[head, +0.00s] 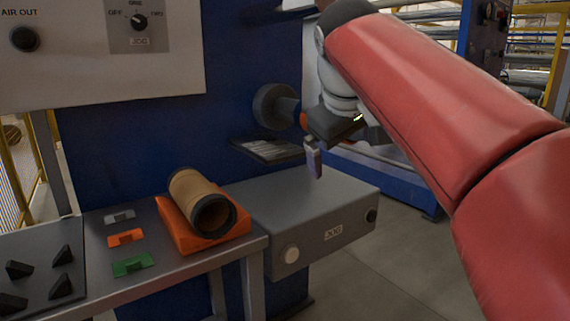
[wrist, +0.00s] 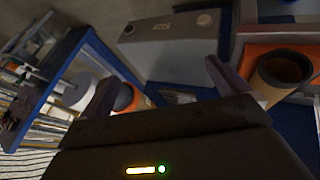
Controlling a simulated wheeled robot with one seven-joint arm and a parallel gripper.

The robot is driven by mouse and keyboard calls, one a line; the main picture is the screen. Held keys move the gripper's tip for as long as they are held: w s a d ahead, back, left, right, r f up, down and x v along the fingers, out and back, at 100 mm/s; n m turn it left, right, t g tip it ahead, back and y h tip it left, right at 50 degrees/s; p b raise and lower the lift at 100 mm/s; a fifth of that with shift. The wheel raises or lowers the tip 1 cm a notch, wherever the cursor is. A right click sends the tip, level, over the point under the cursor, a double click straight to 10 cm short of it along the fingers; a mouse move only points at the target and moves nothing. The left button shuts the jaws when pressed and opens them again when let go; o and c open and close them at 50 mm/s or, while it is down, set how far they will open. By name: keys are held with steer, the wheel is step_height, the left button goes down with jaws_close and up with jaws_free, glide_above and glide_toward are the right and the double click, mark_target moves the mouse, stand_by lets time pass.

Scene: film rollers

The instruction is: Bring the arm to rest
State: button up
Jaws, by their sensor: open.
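My gripper (head: 314,160) is in the air above the grey box, in front of the blue machine face. In the wrist view its two fingers (wrist: 158,85) stand wide apart with nothing between them. My red arm reaches in from the right of the head view. A brown roller with black ends (head: 201,201) lies on an orange cradle (head: 232,240) on the bench, left of my gripper and apart from it. The roller also shows at the right of the wrist view (wrist: 283,72).
A grey box (head: 300,215) stands beside the bench (head: 175,262), below my gripper. A round grey spindle (head: 272,106) juts from the blue machine (head: 150,150) close to my gripper. Coloured tabs and black wedges lie on the bench. Open floor (head: 400,270) is at right.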

steer(key=s+d+f+m, duration=0.3)
steer(key=s+d+f, duration=0.1)
steer(key=s+f, duration=0.7)
step_height(320, 180, down, 3)
steer(key=shift+s+r+g+y, duration=0.2)
steer(key=shift+g+y, duration=0.1)
steer(key=shift+y, duration=0.1)
steer(key=s+f+m, duration=0.1)
steer(key=s+f, duration=0.2)
steer(key=f, duration=0.1)
steer(key=s+d+f+m, duration=0.1)
steer(key=s+f, duration=0.2)
steer(key=f, duration=0.2)
steer(key=s+f+m, duration=0.1)
steer(key=s+f, duration=0.2)
steer(key=f, duration=0.2)
steer(key=shift+s+d+f+y, duration=0.2)
steer(key=shift+d+f+y, duration=0.05)
steer(key=shift+y, duration=0.15)
